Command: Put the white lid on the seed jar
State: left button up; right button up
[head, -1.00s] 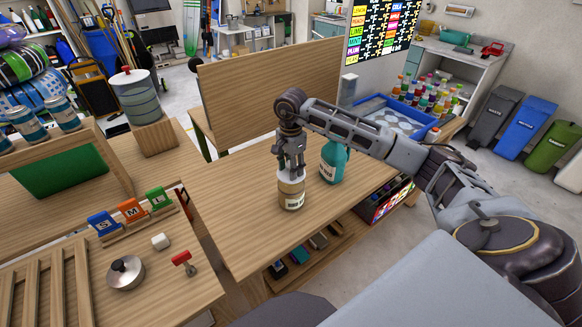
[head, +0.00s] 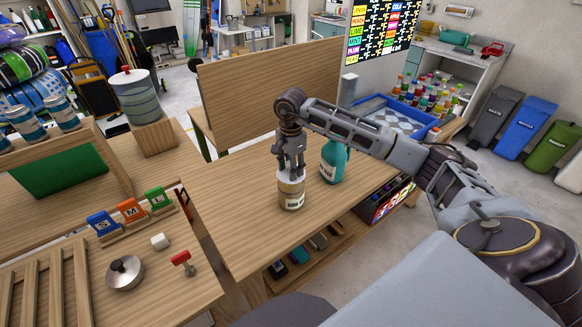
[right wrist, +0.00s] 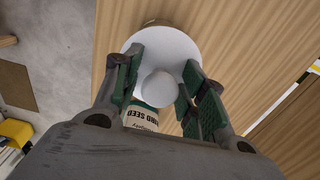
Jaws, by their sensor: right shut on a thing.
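The seed jar (head: 291,198) stands upright on the wooden table, with a pale label and a tan body. In the right wrist view its label (right wrist: 142,117) reads "BIRD SEED". The white lid (right wrist: 165,50), a disc with a round knob, covers the jar's top in the right wrist view; whether it is fully seated I cannot tell. My right gripper (head: 292,172) points down directly above the jar. In the right wrist view its green-padded fingers (right wrist: 158,88) are on both sides of the lid's knob, shut on it. My left gripper is not in view.
A teal bottle (head: 333,160) stands close to the right of the jar. A wooden board (head: 265,95) rises behind the table. A blue tray (head: 372,106) lies at the far right corner. The table's left part is clear.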

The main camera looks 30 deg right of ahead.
jog(key=shift+f+b, duration=0.4)
jog(key=shift+f, duration=0.2)
dwell(0.3)
jog(key=o, duration=1.1)
jog(key=shift+r, duration=6)
